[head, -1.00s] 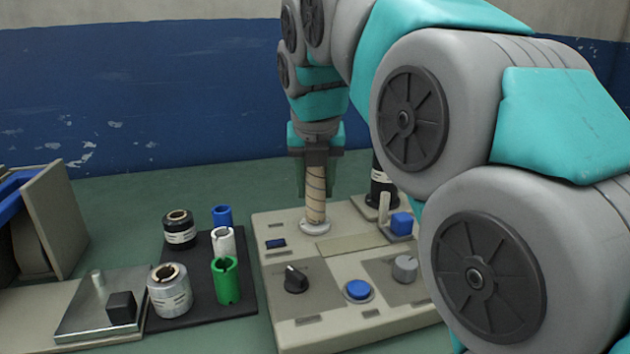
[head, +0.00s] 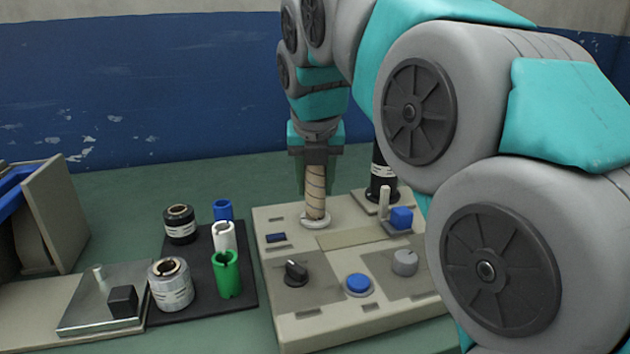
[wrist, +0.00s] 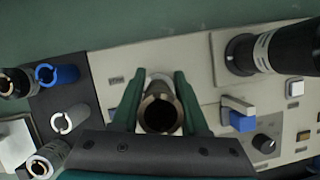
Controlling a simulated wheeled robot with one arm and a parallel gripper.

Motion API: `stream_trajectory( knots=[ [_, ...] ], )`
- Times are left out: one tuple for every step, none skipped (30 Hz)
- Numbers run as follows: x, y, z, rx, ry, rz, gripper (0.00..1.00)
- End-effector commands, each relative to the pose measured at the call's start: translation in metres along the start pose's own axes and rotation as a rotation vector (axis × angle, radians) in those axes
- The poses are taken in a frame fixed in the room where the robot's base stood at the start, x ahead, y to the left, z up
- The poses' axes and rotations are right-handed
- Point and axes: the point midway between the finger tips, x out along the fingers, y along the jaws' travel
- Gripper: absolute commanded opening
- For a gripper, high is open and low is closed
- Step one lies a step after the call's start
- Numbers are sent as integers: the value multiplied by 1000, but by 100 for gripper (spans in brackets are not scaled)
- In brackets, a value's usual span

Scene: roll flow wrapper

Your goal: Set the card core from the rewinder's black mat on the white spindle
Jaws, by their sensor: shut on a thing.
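The card core (head: 315,192) is a brown, spiral-wound tube, held upright over the white round base (head: 316,222) at the back left of the beige machine. Its lower end is at that base; I cannot tell whether it rests on it. No spindle post shows, and the inside of the core is dark in the wrist view. My gripper (head: 316,183) is shut on the core, with a green finger on each side. In the wrist view the core's open top (wrist: 160,115) lies between the fingers (wrist: 158,95).
The black mat (head: 205,300) at left carries several rolls and tubes, including a green tube (head: 227,274) and a white tube (head: 223,237). A black roll (head: 383,178) stands right of the core. A lever with a blue block (head: 401,218) is in front of it.

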Motion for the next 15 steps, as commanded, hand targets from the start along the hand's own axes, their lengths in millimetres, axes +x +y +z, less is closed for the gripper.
stream_trajectory(
  knots=[
    [0,0,0,0,0,0,0],
    [0,0,0,0,0,0,0],
    [0,0,0,0,0,0,47],
    [0,0,0,0,0,0,50],
    [0,0,0,0,0,0,54],
    [0,0,0,0,0,0,58],
    [0,0,0,0,0,0,62],
    [0,0,0,0,0,0,65],
    [0,0,0,0,1,0,70],
    [0,0,0,0,1,0,73],
    [0,0,0,0,1,0,76],
    [0,0,0,0,1,0,79],
    [0,0,0,0,1,0,79],
    [0,0,0,0,1,0,79],
    [0,0,0,0,1,0,79]
  ],
)
